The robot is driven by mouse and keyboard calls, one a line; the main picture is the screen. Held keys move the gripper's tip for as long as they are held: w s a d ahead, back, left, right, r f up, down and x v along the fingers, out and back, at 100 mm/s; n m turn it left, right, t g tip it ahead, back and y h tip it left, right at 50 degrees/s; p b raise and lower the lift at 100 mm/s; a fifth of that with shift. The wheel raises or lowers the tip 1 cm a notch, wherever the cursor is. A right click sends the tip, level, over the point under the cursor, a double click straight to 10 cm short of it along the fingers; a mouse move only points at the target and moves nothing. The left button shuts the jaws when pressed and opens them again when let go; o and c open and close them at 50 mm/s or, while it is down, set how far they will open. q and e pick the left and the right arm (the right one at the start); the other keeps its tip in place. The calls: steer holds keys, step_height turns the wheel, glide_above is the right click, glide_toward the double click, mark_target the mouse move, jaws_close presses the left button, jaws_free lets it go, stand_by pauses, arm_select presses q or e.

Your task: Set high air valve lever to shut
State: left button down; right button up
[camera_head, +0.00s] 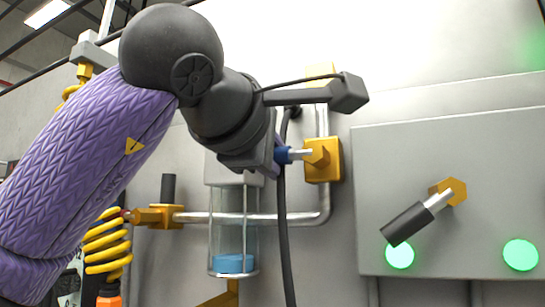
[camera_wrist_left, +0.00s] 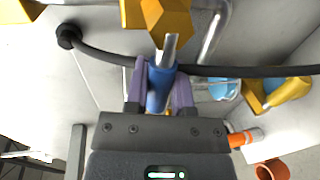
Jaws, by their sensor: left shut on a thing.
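The air valve (camera_head: 325,160) is a yellow block on a silver pipe, with a blue-handled lever (camera_head: 283,155) sticking out to the left. In the left wrist view the blue lever handle (camera_wrist_left: 160,88) sits between the purple fingers of my left gripper (camera_wrist_left: 160,85), which is shut on it. Its metal shaft runs up to the yellow valve body (camera_wrist_left: 165,20). In the head view my left gripper (camera_head: 280,155) is mostly hidden behind its own wrist. My right gripper is not in view.
A grey panel at the right has a black-handled lever (camera_head: 405,224) and green lights (camera_head: 520,254). A clear cylinder (camera_head: 233,235) with blue content hangs below my gripper. A black cable (camera_head: 283,230) hangs close by. A yellow coiled hose (camera_head: 107,245) is at the left.

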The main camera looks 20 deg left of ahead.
arm_select(q)
steer(key=shift+c, duration=2.4)
jaws_free()
steer(key=shift+s, duration=0.25)
steer(key=s+r+b, duration=0.2)
steer(key=s+b, duration=0.1)
steer(key=s, duration=0.6)
steer(key=shift+s+a, duration=0.15)
